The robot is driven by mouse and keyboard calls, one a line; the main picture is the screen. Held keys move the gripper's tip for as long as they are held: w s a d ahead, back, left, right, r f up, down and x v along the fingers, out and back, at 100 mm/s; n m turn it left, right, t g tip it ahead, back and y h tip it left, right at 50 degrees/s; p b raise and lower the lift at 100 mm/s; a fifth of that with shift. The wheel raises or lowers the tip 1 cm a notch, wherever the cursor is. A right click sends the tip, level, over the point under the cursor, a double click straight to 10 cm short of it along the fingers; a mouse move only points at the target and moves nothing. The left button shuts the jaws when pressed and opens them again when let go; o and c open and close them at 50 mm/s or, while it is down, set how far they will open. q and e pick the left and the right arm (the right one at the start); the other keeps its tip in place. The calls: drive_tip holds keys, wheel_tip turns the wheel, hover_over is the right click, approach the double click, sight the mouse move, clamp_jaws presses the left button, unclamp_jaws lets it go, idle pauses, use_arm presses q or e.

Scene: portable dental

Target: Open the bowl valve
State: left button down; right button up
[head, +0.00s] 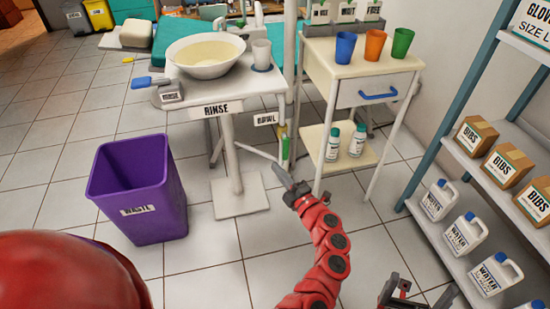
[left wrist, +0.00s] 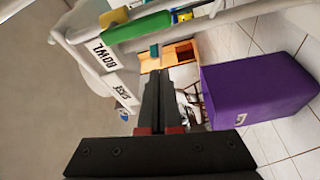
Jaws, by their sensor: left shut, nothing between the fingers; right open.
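The bowl valve shows as a green handle (head: 286,148) on a pipe below the BOWL label (head: 265,119), beside the rinse stand. In the left wrist view the green handle (left wrist: 138,26) lies at the top, next to the BOWL label (left wrist: 103,55). My left gripper (head: 281,170) is shut and empty, its tips just below and left of the handle in the head view. Its closed fingers (left wrist: 160,78) point past the handle in the left wrist view, seemingly apart from it. My right gripper (head: 402,287) is open at the bottom edge, partly cut off.
The rinse stand carries a white bowl (head: 206,55) and a cup (head: 262,54). A purple waste bin (head: 131,188) stands left. A cart (head: 358,68) with coloured cups and bottles stands right of the valve. A shelf (head: 460,150) with boxes and jugs is at far right.

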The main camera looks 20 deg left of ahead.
use_arm(q)
drive_tip(key=v, duration=0.3)
drive_tip(key=p+v, duration=0.1)
drive_tip(key=v, duration=0.1)
drive_tip(key=shift+s+d+r, duration=0.2)
drive_tip(key=shift+s+d, duration=0.05)
drive_tip(key=shift+d, duration=0.1)
